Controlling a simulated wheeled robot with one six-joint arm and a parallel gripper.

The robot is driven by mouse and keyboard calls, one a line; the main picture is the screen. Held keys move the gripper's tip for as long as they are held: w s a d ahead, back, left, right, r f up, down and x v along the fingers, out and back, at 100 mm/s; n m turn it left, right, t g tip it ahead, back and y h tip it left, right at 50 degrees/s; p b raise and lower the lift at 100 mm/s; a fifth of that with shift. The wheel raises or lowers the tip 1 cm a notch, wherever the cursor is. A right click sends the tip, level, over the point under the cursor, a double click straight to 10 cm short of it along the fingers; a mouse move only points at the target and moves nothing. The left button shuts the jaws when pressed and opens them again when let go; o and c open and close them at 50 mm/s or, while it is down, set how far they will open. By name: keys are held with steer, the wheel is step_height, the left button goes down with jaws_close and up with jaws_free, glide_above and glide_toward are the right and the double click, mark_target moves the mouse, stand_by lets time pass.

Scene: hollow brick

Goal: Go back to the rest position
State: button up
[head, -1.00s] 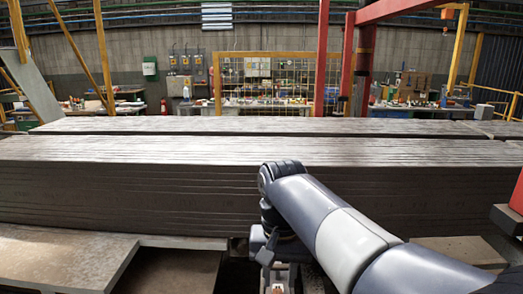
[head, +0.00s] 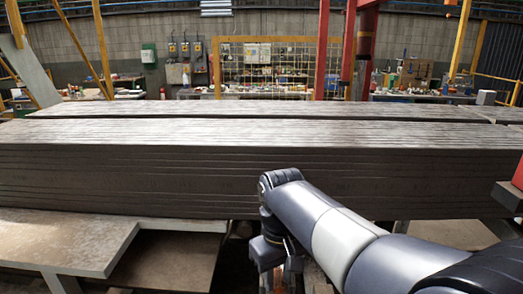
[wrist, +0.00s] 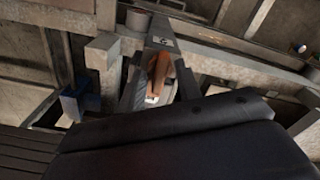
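My gripper (wrist: 158,92) points down in the wrist view, with two dark fingers apart. Between them I see an orange-brown shape (wrist: 158,72) with a small pale patch below it; I cannot tell whether it is a brick or part of the structure beneath, and no finger clearly grips it. In the head view my gripper (head: 278,280) hangs at the bottom edge, in front of the long stack, its tips cut off by the frame. No hollow brick can be clearly made out.
A long stack of grey boards (head: 250,178) spans the view ahead. A low grey bench (head: 70,238) stands at the front left. Red posts (head: 322,55), a yellow mesh frame (head: 217,68) and workbenches are behind. A blue part (wrist: 72,104) shows left of the gripper.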

steer(key=shift+n+b, duration=0.7)
steer(key=shift+n, duration=1.2)
